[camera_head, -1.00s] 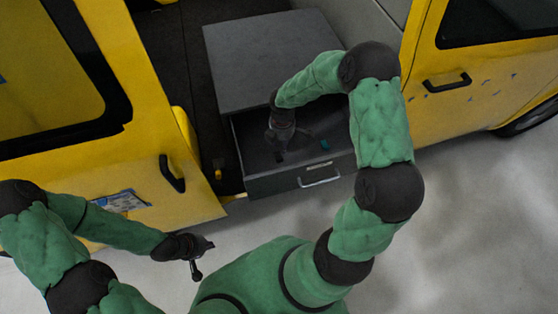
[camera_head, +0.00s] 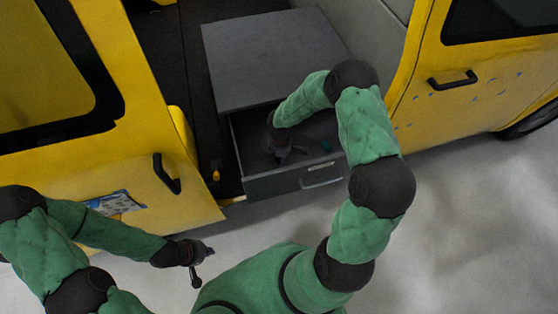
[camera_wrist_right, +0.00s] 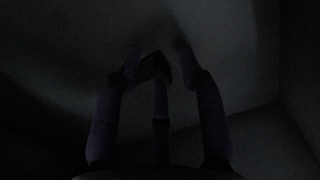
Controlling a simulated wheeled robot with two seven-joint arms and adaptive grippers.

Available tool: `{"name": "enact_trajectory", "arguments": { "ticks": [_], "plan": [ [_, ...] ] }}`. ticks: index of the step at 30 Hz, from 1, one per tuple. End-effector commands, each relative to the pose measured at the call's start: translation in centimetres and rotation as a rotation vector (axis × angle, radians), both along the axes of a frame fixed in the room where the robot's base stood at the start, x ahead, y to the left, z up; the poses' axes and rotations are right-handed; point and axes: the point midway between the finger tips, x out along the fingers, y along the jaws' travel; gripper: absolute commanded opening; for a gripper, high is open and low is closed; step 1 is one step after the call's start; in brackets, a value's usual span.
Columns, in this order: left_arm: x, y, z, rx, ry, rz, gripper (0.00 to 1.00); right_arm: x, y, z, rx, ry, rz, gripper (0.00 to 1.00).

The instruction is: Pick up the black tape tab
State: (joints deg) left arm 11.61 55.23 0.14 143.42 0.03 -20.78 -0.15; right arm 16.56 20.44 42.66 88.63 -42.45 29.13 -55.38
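My right gripper (camera_head: 286,153) is down inside the open grey drawer (camera_head: 300,180). In the right wrist view its fingers (camera_wrist_right: 158,68) are dim and stand apart. A small dark piece, which looks like the black tape tab (camera_wrist_right: 152,67), lies between the fingertips; the picture is too dark to tell whether they touch it. I cannot make out the tab clearly in the head view. My left gripper (camera_head: 203,264) is empty and open, low in front of the yellow vehicle door.
A small teal item (camera_head: 326,146) lies in the drawer, right of my right gripper. The drawer's walls and the grey cabinet top (camera_head: 270,60) surround that gripper closely. The yellow vehicle (camera_head: 125,165) stands on both sides. The pale floor (camera_head: 460,220) at right is clear.

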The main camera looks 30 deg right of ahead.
Motion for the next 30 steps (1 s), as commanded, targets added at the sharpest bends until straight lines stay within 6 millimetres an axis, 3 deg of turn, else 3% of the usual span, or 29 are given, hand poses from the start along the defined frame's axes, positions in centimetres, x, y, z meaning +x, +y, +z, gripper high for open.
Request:
{"name": "enact_trajectory", "arguments": {
  "ticks": [4, 11, 23, 30],
  "plan": [
    [0.0, 0.0, 0.1, 0.0, 0.0, 0.0, 0.0, 0.0, 0.0, 0.1, 0.0, -0.001, 0.0, 0.4],
    [0.0, 0.0, 0.1, 0.0, 0.0, 0.0, 0.0, 0.0, 0.0, 0.1, 0.0, -0.001, 0.001, 0.01],
    [0.0, 0.0, 0.2, 0.0, 0.0, 0.0, 0.0, 0.0, 0.0, 0.3, 0.0, -0.001, 0.001, 0.0],
    [0.0, 0.0, 1.6, 0.0, 0.0, 0.0, 0.0, 0.1, 0.0, 3.6, -0.001, -0.005, 0.001, 0.0]
  ]
}}
